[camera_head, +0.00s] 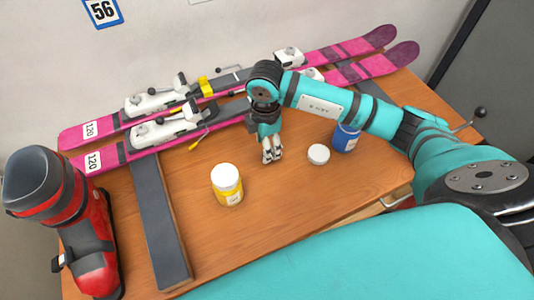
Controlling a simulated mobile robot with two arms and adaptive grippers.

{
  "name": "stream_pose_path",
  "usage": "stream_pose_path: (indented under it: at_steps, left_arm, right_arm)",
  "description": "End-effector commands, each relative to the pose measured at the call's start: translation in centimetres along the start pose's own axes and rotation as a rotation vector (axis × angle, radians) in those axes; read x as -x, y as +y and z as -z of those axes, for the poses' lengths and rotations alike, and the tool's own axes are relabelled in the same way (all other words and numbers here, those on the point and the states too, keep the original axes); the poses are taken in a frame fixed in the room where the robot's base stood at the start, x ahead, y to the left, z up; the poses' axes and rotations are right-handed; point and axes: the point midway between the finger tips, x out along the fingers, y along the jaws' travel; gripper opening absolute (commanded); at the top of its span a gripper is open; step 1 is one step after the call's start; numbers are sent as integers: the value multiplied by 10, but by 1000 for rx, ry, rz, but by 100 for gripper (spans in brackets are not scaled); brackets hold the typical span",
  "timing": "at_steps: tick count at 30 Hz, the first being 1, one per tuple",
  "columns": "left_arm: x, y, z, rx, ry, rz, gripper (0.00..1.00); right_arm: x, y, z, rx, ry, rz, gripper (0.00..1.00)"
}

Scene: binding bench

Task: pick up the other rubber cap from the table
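A round white cap (318,154) lies flat on the wooden table (300,200), to the left of a blue jar (345,138). I cannot tell whether it is rubber. A yellow jar (227,184) with a white lid stands upright farther left. My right gripper (272,158) points down between the yellow jar and the white cap, apart from both. Its fingers are close together and look shut, with nothing visible between them. My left gripper is not in view.
Two pink skis (372,66) with white bindings (165,128) lie along the back of the table. The table's middle front is clear.

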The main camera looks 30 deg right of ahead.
Motion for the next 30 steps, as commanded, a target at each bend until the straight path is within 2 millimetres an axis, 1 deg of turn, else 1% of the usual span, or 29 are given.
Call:
stream_pose_path:
  at_steps: [1,3,7,10,16,26,30]
  left_arm:
    - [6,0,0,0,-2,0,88]
    - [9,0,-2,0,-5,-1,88]
    - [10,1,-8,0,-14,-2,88]
    - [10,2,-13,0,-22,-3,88]
    - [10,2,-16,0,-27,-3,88]
    - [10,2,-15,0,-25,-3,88]
    - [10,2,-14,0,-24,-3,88]
  right_arm:
    - [-7,-3,-2,-1,-3,6,52]
    - [-17,-4,-3,-1,-2,6,52]
    - [-34,-3,-3,-1,-2,4,52]
    - [-39,-3,-3,0,-1,1,52]
    - [-40,-2,-3,0,-1,1,52]
    - [-39,-2,-2,0,-1,1,9]
    - [-39,-2,-2,0,-1,1,9]
